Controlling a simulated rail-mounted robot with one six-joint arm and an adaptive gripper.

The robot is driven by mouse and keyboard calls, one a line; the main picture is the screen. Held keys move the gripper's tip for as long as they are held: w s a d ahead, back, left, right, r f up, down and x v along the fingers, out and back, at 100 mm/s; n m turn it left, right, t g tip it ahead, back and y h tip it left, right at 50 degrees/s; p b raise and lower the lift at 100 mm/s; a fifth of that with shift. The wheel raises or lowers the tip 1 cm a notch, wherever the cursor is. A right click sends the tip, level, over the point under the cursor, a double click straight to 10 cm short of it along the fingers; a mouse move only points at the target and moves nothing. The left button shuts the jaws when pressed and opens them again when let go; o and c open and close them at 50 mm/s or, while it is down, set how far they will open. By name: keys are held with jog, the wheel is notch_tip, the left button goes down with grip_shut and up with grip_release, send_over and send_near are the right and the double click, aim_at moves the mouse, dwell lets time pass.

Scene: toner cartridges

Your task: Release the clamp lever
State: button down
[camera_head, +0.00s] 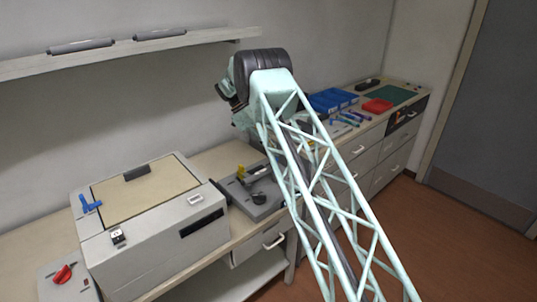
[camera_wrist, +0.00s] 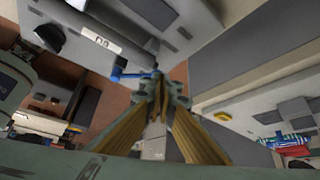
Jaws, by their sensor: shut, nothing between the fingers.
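A blue lever (camera_head: 91,203) stands at the left of the top of a large grey box (camera_head: 150,255). A blue handle-shaped part (camera_wrist: 130,72) shows just beyond my fingertips in the wrist view; I cannot tell whether they touch. A grey fixture (camera_head: 272,208) right of the box carries a yellow part (camera_head: 241,172) and a dark lever-like part (camera_head: 256,169). I cannot tell which of these is the clamp lever. My gripper (camera_wrist: 158,100) has its yellow-brown fingers shut and empty. In the head view my arm hides the gripper.
A red knob (camera_head: 63,274) sits on a small panel at lower left. A wall shelf (camera_head: 120,58) holds two dark cylinders. At the far right of the counter are a blue tray (camera_head: 332,101), a red tray (camera_head: 377,106) and a green mat (camera_head: 394,94). Open floor lies at right.

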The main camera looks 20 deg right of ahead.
jog(key=shift+s+d+b, duration=0.2)
jog(key=shift+d, duration=0.35)
jog(key=shift+s+d+b, duration=0.15)
jog(key=shift+d, duration=0.35)
jog(key=shift+s+d, duration=0.55)
jog(key=shift+d, duration=0.3)
jog(key=shift+s+a+b, duration=0.1)
jog(key=shift+a+b, duration=0.1)
jog(key=shift+b, duration=0.15)
jog(key=shift+s+a, duration=0.3)
jog(key=shift+a, duration=0.05)
jog(key=shift+s+a+b, duration=0.1)
jog(key=shift+b, duration=0.2)
jog(key=shift+r, duration=0.1)
jog(key=w+a+r+p, duration=0.2)
jog(key=w+r+p, duration=0.2)
jog(key=w+r, duration=0.3)
notch_tip(320, 180, up, 4)
jog(key=shift+w+a, duration=0.3)
